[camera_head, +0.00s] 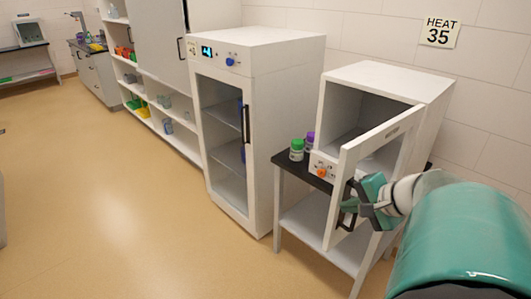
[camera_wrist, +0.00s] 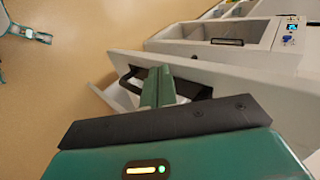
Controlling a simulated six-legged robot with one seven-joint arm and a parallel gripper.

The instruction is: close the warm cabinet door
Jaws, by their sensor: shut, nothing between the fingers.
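The small white cabinet (camera_head: 395,76) stands on a side table, its front open. Its white-framed door (camera_head: 345,165) is swung out towards me, well away from the cabinet body. The door has a dark handle (camera_head: 347,217) low on its free side. My gripper (camera_head: 364,204) is at the door's near face beside that handle, shut and empty. In the wrist view my green fingers (camera_wrist: 157,88) overlap the dark handle (camera_wrist: 200,92) on the door (camera_wrist: 235,75). I cannot tell whether they touch it.
A tall white cabinet (camera_head: 262,50) with its glass door shut stands left of the table (camera_head: 285,165). Bottles with a green cap (camera_head: 297,146) and a purple cap (camera_head: 310,138) stand beside the small cabinet, near its orange knob (camera_head: 321,172). A HEAT 35 sign (camera_head: 440,32) hangs above. The floor (camera_head: 110,220) at left is clear.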

